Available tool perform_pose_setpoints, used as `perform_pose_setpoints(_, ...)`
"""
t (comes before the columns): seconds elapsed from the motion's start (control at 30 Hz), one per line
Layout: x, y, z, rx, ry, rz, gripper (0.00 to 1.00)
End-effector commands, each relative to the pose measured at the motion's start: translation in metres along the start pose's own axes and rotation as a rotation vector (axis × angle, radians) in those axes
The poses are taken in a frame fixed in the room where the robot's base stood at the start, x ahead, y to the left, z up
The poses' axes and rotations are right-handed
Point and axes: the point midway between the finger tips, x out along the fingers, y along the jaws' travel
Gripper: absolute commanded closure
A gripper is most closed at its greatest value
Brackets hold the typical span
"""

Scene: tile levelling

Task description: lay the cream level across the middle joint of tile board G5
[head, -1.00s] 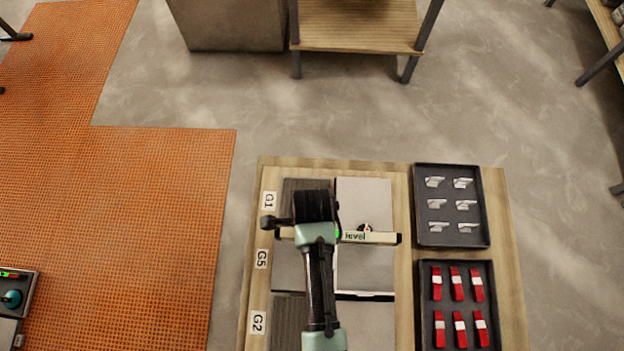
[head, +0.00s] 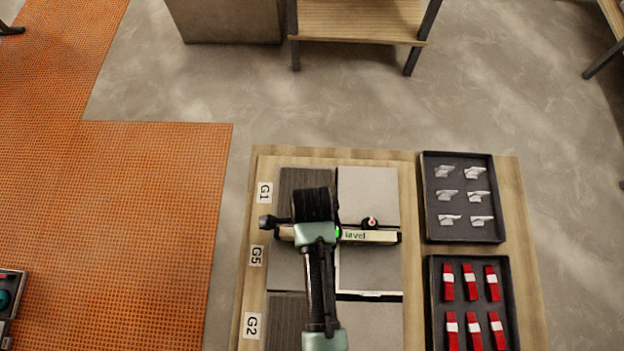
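The cream level (head: 368,237) is a long bar with black ends and the word "level" on it. It runs left to right in the picture, over the border between the G1 and G5 boards. My gripper (head: 335,233) points down at its middle, with my wrist hiding the fingers. The level keeps its place under my arm, so the gripper appears shut on it. Its height above the tiles cannot be told. Tile board G5 (head: 378,268) is in the middle row, with a darker left tile and a lighter right tile. My arm covers much of its middle joint.
Board G1 (head: 368,190) lies behind and board G2 (head: 370,315) in front. A small orange and white object (head: 371,222) is beside the level. A tray of grey clips (head: 462,236) and a tray of red wedges (head: 470,312) stand at the right.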

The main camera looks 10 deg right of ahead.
Motion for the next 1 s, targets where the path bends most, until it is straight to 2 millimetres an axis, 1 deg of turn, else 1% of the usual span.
perform_pose_setpoints(0.7, 0.0036, -0.0005, 0.0001, 0.000, 0.000, -0.001, 1.00)
perform_pose_setpoints(0.73, 0.0036, -0.0005, 0.0001, 0.000, 0.000, -0.001, 0.69)
perform_pose_setpoints(0.87, 0.0037, -0.0004, 0.0001, 0.000, 0.000, -0.001, 0.46)
perform_pose_setpoints(0.9, 0.0037, -0.0004, 0.0001, 0.000, 0.000, -0.001, 0.39)
perform_pose_setpoints(1.0, 0.0037, -0.0003, 0.0001, 0.000, 0.000, -0.001, 0.38)
